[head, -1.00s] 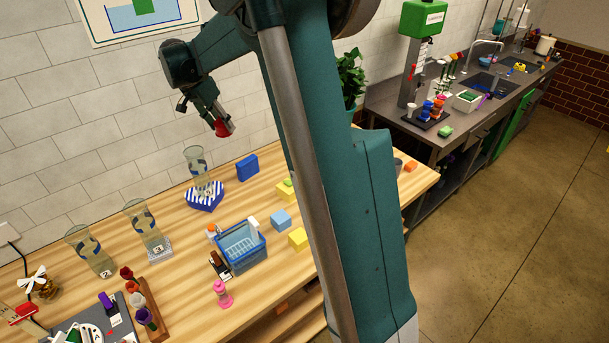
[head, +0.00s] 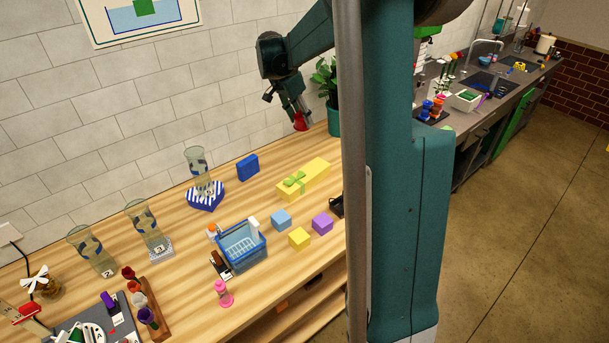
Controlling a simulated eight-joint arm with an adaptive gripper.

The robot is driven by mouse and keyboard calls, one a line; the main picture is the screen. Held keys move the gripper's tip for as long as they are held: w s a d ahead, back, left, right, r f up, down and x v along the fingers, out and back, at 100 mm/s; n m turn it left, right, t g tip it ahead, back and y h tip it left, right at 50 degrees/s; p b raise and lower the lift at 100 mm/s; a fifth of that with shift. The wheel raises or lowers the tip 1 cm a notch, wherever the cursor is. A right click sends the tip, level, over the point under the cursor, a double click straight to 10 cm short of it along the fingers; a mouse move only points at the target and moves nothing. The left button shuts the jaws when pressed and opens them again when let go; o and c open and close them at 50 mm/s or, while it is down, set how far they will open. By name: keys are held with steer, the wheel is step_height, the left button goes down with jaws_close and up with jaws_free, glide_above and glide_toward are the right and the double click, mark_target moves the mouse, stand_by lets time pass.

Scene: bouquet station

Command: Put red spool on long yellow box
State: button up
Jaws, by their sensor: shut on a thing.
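The red spool (head: 301,121) is held at the tip of my gripper (head: 298,113), in the air above the back part of the wooden table. My gripper is shut on it and partly covers it. The long yellow box (head: 309,178) lies on the table with a green bow (head: 294,182) at its near left end. The spool shows above the box's far right end in the picture, clearly apart from it. How far above or behind the box it hangs, I cannot tell.
A blue box (head: 248,167) lies left of the yellow box. Light blue (head: 281,219), yellow (head: 299,238) and purple (head: 322,223) cubes sit in front. A potted plant (head: 333,115) stands behind at the right. A blue basket (head: 243,246) and glass vases (head: 200,170) are further left.

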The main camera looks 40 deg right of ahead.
step_height(320, 180, down, 13)
steer(key=shift+s+d+f, duration=0.15)
steer(key=shift+s+d, duration=0.15)
steer(key=shift+d, duration=0.05)
steer(key=shift+f, duration=0.1)
glide_toward(308, 172)
steer(key=shift+d+f, duration=0.15)
steer(key=shift+d, duration=0.65)
steer(key=shift+f, duration=0.15)
steer(key=shift+f, duration=1.95)
steer(key=shift+f, duration=0.15)
steer(key=o, duration=0.9)
